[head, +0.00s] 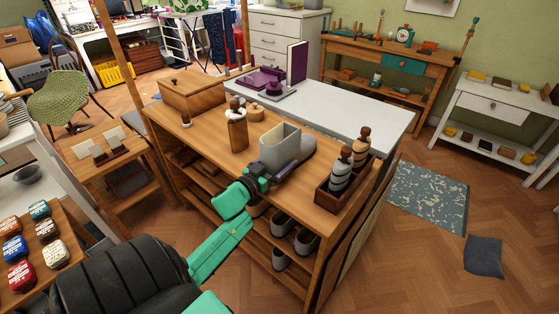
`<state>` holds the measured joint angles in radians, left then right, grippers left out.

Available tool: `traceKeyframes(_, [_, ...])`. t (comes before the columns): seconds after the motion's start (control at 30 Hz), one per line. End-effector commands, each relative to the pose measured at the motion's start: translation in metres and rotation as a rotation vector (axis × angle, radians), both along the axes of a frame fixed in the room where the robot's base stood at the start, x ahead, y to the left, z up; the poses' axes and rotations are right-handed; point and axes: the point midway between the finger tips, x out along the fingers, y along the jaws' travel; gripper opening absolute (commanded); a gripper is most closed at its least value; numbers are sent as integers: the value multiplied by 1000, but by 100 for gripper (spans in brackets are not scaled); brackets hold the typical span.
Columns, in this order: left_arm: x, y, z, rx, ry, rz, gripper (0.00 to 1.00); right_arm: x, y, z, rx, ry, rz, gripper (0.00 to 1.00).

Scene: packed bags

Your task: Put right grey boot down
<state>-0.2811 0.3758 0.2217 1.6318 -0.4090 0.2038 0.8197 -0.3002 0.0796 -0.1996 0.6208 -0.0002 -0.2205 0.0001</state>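A grey boot (292,152) with a pale open top stands on the wooden top of the shelf unit (235,170), its toe to the right. It looks upright, with its sole at or very near the top. The arm with green links comes in from the lower left; its gripper (284,174) is at the near side of the boot, overlapping its lower part. One dark finger shows along the boot. The other finger is hidden, so its grip is unclear. My other gripper is out of view.
A wooden box (192,92), a brown bottle (237,130) and a small round pot (255,112) stand left of and behind the boot. A tray (325,193) with dark-topped bottles (341,177) stands close on its right. Several grey shoes (305,241) sit on shelves below.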

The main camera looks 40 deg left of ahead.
Motion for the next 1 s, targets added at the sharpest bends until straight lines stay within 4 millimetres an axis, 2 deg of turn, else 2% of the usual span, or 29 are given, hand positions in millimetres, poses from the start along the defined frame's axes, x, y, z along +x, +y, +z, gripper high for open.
traceKeyframes(0.27, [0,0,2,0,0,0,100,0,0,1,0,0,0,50])
traceKeyframes(0.37, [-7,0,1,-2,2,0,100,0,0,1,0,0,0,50])
traceKeyframes(0.47, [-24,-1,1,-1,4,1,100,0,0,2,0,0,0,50])
traceKeyframes(0.8, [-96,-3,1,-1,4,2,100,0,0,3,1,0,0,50])
traceKeyframes(0.9, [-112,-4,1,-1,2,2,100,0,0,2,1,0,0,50])
traceKeyframes(1.0, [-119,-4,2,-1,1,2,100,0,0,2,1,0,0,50])
